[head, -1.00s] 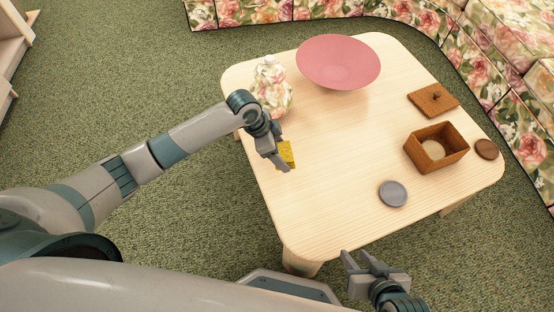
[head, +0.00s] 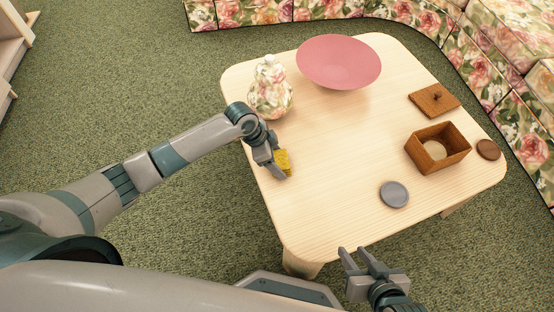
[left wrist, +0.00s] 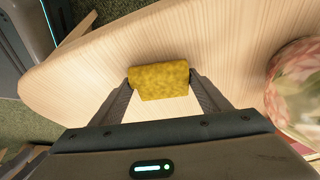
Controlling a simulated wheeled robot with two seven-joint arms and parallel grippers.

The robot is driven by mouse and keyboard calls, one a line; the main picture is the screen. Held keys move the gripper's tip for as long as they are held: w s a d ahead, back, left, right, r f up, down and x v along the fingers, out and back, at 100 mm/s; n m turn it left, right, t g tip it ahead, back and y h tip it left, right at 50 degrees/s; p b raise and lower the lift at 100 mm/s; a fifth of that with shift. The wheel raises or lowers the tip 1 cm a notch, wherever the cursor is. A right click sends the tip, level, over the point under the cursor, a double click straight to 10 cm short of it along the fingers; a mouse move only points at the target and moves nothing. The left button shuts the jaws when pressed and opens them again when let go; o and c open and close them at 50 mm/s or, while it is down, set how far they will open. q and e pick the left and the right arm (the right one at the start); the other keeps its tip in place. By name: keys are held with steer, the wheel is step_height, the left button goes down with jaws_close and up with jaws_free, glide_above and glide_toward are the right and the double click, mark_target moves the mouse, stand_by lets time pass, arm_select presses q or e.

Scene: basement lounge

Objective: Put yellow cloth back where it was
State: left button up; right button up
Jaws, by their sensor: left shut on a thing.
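The yellow cloth (head: 284,161) is at the left part of the light wooden table (head: 330,200). My left gripper (head: 281,167) is shut on it. In the left wrist view the folded cloth (left wrist: 160,80) sits between the two fingertips, with bare table around it. I cannot tell whether it touches the tabletop. My right gripper (head: 362,256) is empty beyond the table's front edge, with its fingers apart.
A floral lidded jar (head: 269,92) stands behind my left gripper. A pink bowl (head: 338,62) is at the back. At the right are an open brown box (head: 452,153), its lid (head: 434,98), a grey disc (head: 394,194) and a brown disc (head: 487,149). The table's middle is clear.

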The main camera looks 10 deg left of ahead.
steer(key=shift+s, duration=0.1)
arm_select(q)
steer(key=o, duration=1)
steer(key=shift+f, duration=0.1)
arm_select(e)
steer(key=shift+a, duration=0.1)
arm_select(q)
steer(key=shift+a+r, duration=0.15)
steer(key=shift+r, duration=0.35)
steer(key=p+v, duration=0.2)
steer(key=v, duration=0.9)
arm_select(e)
steer(key=d, duration=0.1)
steer(key=d+g, duration=0.1)
steer(key=s+d+f+h, duration=0.1)
steer(key=shift+s+g, duration=0.1)
steer(key=shift+g, duration=0.2)
arm_select(q)
steer(key=shift+r, duration=0.15)
arm_select(e)
steer(key=shift+s+a, duration=0.1)
steer(key=shift+s, duration=0.05)
arm_select(q)
steer(key=shift+s, duration=0.1)
